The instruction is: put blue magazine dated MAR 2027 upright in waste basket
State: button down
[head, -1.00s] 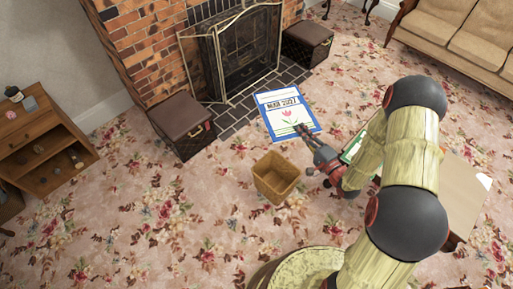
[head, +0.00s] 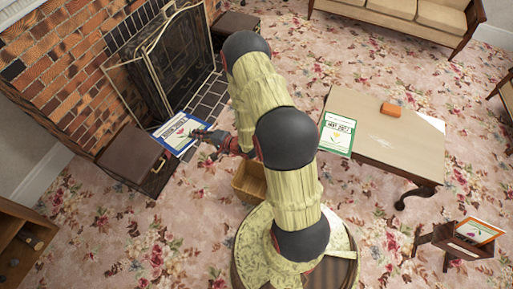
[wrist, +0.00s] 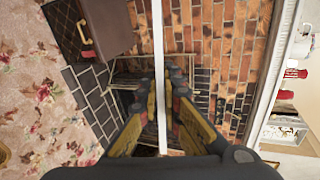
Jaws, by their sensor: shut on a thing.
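The blue-bordered magazine (head: 181,133) is held out beyond my gripper toward the fireplace in the head view. Its cover faces the camera, too small to read now. My gripper (head: 207,136) is shut on its near edge. In the wrist view the magazine (wrist: 158,50) shows edge-on as a thin white strip between the fingers of my gripper (wrist: 159,80). The tan waste basket (head: 248,182) stands on the carpet, to the right of and nearer than the magazine, partly hidden by my arm.
A coffee table (head: 385,155) at right bears a green magazine (head: 338,136) and an orange block (head: 393,109). An orange magazine (head: 478,231) lies on a small stand. A brown box (head: 131,157) sits by the fireplace screen (head: 165,65).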

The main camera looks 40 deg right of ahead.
jog(key=s+d+f+m+g+h+p, duration=0.4)
jog(key=s+d+f+m+g+p, duration=0.5)
jog(key=s+d+f+m, duration=0.95)
notch_tip(320, 180, down, 28)
jog(key=w+d+n+g+b, duration=0.1)
jog(key=d+n+b, duration=0.1)
jog(key=b, duration=2.2)
jog(key=shift+w+d+r+g, duration=0.15)
jog(key=shift+d+r+g, duration=0.05)
jog(key=shift+d+g, duration=0.2)
jog(key=c, duration=2)
grip_release()
jog(key=shift+o, duration=0.5)
